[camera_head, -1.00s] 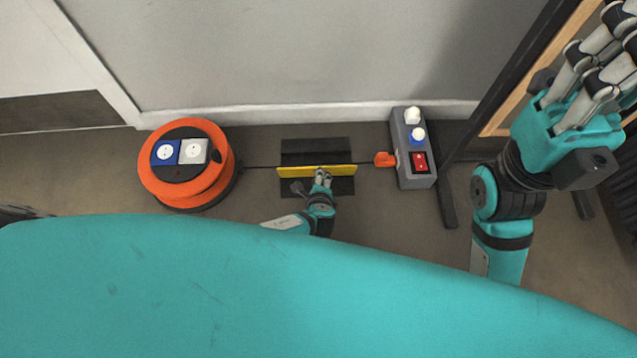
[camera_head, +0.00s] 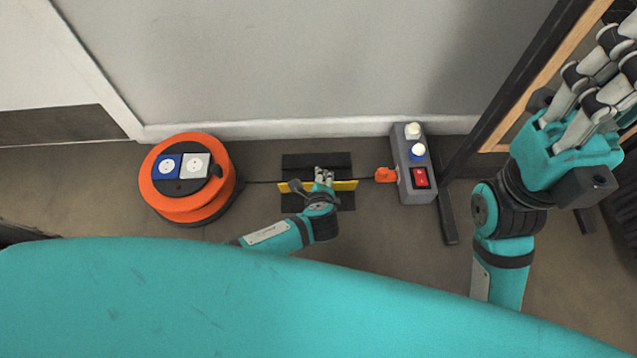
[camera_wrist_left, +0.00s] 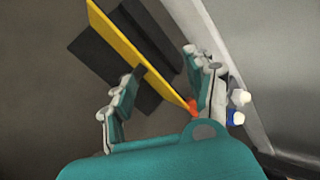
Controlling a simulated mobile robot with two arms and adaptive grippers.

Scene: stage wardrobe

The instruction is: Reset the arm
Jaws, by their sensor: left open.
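My left gripper (camera_head: 323,175) is open above the yellow-edged black floor piece, and its fingertips point toward the wall. In the left wrist view, its two fingers (camera_wrist_left: 163,92) stand wide apart. The yellow strip (camera_wrist_left: 136,50) passes behind the gap between them, and nothing shows held there. My right gripper (camera_head: 603,75) is raised at the upper right, with its fingers partly cut off by the frame edge. I cannot tell how far its fingers are parted.
An orange cable reel (camera_head: 187,178) stands at left. A dark cable runs under the yellow strip (camera_head: 345,185) to an orange plug (camera_head: 386,175) by a grey switch box (camera_head: 413,163). A wall (camera_head: 300,60) is behind. A dark-and-wood frame (camera_head: 540,70) stands at right.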

